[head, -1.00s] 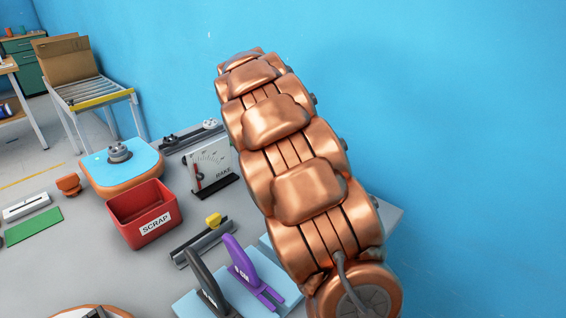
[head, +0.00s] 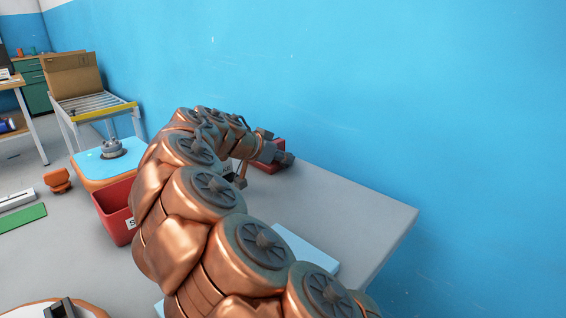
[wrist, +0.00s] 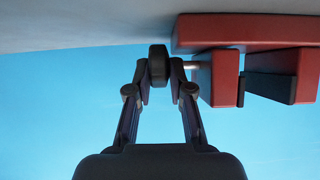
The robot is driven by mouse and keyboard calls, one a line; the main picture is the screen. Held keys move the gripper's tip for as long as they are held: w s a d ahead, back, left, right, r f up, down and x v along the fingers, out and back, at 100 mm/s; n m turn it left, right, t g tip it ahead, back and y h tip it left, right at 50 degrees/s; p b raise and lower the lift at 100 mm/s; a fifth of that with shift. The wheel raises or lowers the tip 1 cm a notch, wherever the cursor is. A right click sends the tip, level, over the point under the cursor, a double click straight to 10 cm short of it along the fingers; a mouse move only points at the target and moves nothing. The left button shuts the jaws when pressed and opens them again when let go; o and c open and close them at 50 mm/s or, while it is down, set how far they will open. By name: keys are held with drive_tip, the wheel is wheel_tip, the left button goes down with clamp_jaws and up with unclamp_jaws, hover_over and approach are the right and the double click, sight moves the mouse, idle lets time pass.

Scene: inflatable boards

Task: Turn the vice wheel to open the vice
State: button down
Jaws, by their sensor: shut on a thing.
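The red vice (wrist: 225,78) is upside down in the wrist view, at the upper right. It has two red jaw blocks with dark faces; I cannot tell exactly how wide their gap is. A pale shaft joins its left side to the dark vice wheel (wrist: 158,62). My gripper (wrist: 160,78) has its two fingers shut on the wheel, one on each side. In the head view, a red part of the vice (head: 267,164) shows on the bench, mostly hidden by my arm's end. The wheel cannot be made out there.
The grey bench (head: 365,210) is clear right of my arm, beside the blue wall (head: 450,100). A red scrap bin (head: 112,212) is partly behind my arm. A blue-topped stand (head: 100,165), an orange item (head: 57,180) and a green mat (head: 20,218) lie left.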

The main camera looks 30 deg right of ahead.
idle(0.4)
drive_tip(key=c, duration=1)
unclamp_jaws()
drive_tip(key=shift+c, duration=0.2)
drive_tip(key=shift+r+p, duration=0.1)
drive_tip(key=shift+p, duration=0.2)
